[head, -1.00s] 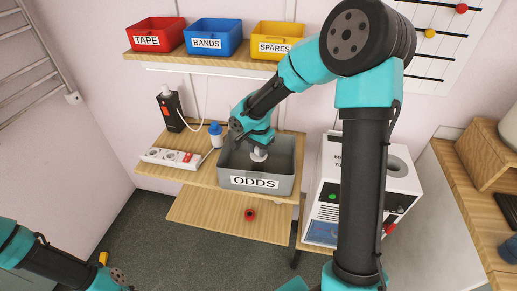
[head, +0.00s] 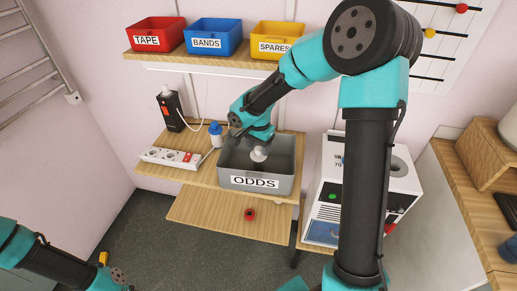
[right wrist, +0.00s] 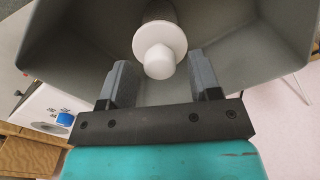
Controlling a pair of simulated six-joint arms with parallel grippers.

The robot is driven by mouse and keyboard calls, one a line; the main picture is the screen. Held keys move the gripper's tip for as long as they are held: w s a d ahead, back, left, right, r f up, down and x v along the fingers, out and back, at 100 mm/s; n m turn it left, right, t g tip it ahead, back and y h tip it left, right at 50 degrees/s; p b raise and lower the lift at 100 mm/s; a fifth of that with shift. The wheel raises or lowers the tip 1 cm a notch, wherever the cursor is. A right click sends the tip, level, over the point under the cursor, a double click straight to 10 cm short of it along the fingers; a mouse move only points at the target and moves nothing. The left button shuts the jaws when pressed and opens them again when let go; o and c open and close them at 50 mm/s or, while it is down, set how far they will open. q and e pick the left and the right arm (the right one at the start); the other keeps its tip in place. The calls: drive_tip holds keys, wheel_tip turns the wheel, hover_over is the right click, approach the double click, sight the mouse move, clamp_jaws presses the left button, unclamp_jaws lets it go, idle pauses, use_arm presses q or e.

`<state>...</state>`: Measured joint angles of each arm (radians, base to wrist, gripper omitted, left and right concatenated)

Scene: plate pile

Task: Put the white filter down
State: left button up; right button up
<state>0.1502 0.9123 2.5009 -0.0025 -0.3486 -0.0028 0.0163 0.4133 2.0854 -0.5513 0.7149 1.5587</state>
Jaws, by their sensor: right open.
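The white filter (head: 259,154) is inside the grey bin labelled ODDS (head: 254,182). In the right wrist view the filter (right wrist: 163,48) shows a round knob and a wider white disc, with a dark cylindrical part beyond it. My right gripper (right wrist: 160,62) is open. Its two fingers stand apart either side of the filter's knob, with visible gaps, and do not touch it. In the head view my right gripper reaches down over the bin, its fingers hard to make out. My left arm enters at the lower left; its gripper is out of view.
The bin stands on a wooden shelf (head: 205,174) with a power strip (head: 171,158) and a blue-capped bottle (head: 215,134) to its left. A white machine (head: 328,190) stands right. Red, blue and yellow bins sit above. A red ring (head: 250,214) lies on the lower shelf.

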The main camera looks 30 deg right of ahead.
wheel_tip(320, 180, up, 11)
drive_tip(key=shift+f, duration=0.15)
idle(1.8)
